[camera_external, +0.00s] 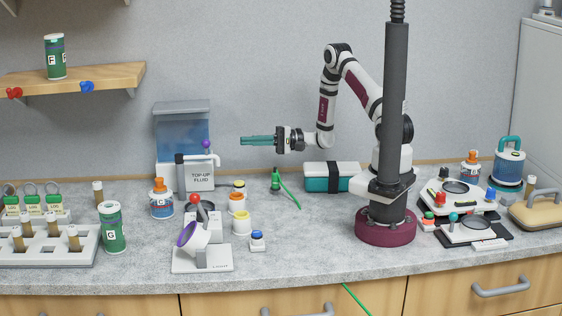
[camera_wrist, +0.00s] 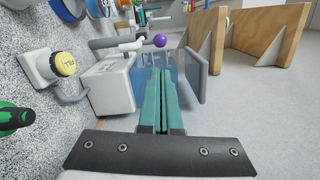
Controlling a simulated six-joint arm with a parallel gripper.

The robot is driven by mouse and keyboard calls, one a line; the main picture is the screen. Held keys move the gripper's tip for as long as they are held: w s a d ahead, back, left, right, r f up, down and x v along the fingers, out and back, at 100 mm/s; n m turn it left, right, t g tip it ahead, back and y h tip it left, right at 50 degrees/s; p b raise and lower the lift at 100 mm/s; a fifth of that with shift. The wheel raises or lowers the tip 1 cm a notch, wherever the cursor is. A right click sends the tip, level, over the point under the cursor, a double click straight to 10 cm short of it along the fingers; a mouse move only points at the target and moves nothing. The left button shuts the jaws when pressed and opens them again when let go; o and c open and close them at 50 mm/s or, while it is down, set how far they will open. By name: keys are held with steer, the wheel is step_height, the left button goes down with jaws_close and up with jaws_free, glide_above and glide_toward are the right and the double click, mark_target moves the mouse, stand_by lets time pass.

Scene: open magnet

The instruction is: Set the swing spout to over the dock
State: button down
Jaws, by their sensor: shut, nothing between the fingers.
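The swing spout (camera_external: 197,158) is a white pipe with a purple ball knob (camera_external: 206,144), at the front of the top-up fluid dispenser (camera_external: 183,130). Its outlet end points to the right in the outside view. In the wrist view the spout (camera_wrist: 128,46) and its purple knob (camera_wrist: 160,40) are beyond my fingertips. My gripper (camera_external: 242,141) is shut and empty, with teal fingers pointing left in the air. It is right of the knob and apart from it. In the wrist view the closed fingers (camera_wrist: 159,74) overlap the blue tank. I cannot tell which item is the dock.
Yellow- and orange-topped containers (camera_external: 239,203) stand right of the dispenser. A tilted purple-faced device (camera_external: 190,235) with a red knob stands in front. An orange-capped bottle (camera_external: 161,199) is left of it. A green nozzle (camera_external: 276,180) and a teal box (camera_external: 325,178) lie below my arm.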

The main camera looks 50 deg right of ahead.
steer(key=shift+w+d+f, duration=0.1)
steer(key=shift+d+f, duration=0.1)
steer(key=x, duration=1)
steer(key=shift+a, duration=0.1)
steer(key=shift+s+a+m+t+h, duration=0.1)
steer(key=shift+s+m+t+h, duration=0.25)
steer(key=shift+t+h, duration=0.2)
